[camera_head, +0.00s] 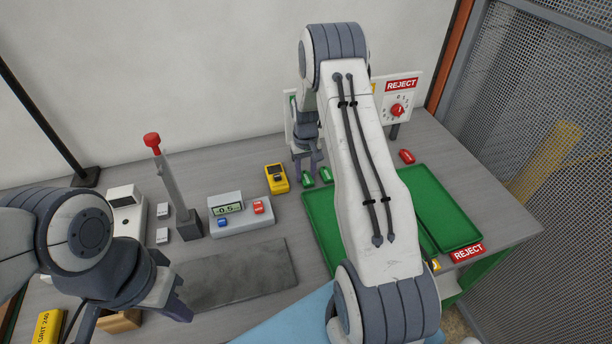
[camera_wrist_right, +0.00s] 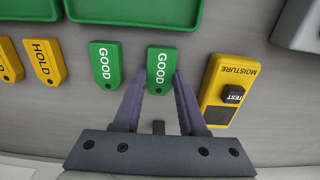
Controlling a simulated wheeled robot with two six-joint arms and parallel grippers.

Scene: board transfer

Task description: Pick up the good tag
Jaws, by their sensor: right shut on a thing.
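Two green GOOD tags lie side by side on the grey bench. My right gripper (camera_wrist_right: 160,75) is shut on the GOOD tag (camera_wrist_right: 161,67) nearer the yellow moisture meter, its fingers along both sides of the tag's lower part. In the head view this tag (camera_head: 308,181) shows under my right gripper (camera_head: 308,170), at bench level. The other GOOD tag (camera_wrist_right: 105,64) is free beside it and also shows in the head view (camera_head: 326,175). My left gripper (camera_head: 132,318) is open and empty at the lower left, over the bench's front.
The moisture meter (camera_wrist_right: 230,90) lies close beside the held tag. Yellow HOLD tags (camera_wrist_right: 44,62) lie on the other side. Green trays (camera_head: 440,205) and a red tag (camera_head: 407,157) are at the right. A display box (camera_head: 240,215) and dark mat (camera_head: 240,272) are left of the trays.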

